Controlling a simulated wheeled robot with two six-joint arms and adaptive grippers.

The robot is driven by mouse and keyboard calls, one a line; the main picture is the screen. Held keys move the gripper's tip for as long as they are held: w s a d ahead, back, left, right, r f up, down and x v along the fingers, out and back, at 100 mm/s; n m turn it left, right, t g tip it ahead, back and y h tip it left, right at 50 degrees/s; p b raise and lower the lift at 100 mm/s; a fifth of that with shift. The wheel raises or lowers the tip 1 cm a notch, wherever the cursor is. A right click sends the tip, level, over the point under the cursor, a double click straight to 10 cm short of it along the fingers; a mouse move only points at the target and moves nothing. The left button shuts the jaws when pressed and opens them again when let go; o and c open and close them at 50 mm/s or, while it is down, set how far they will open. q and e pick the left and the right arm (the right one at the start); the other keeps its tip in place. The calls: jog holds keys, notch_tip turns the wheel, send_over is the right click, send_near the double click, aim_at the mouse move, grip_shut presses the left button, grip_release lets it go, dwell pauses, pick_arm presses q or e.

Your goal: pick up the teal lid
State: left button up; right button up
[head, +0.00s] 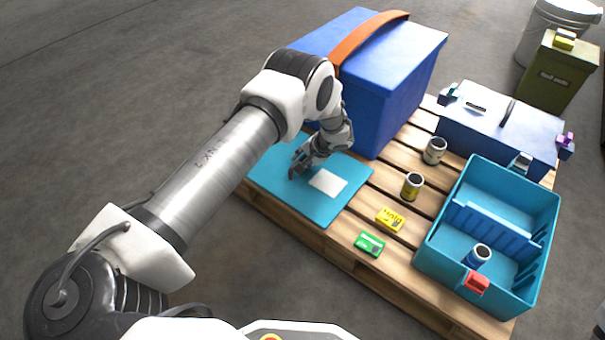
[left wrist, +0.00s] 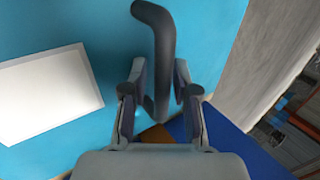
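The teal lid (head: 305,206) lies flat on the wooden pallet, beside the large blue box, with a white label (head: 328,182) on it. My left gripper (head: 300,168) is low over the lid, left of the label. In the left wrist view, the lid (left wrist: 220,30) fills much of the picture, and its dark grey bar handle (left wrist: 153,18) runs between the two fingers of the gripper (left wrist: 159,80). The fingers stand apart on either side of the handle, with small gaps visible. The fingertips are partly hidden in the head view. My right gripper is not in view.
A large blue box (head: 400,75) with an orange strap (head: 372,42) stands close behind the gripper. A teal divided bin (head: 440,262) holds a can. Two cans, a yellow box (head: 390,219) and a green box (head: 370,244) stand between. A blue toolbox (head: 490,125) is behind.

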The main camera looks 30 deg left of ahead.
pick_arm(q)
jog(key=shift+r, duration=0.15)
grip_shut()
jog(key=shift+r, duration=0.1)
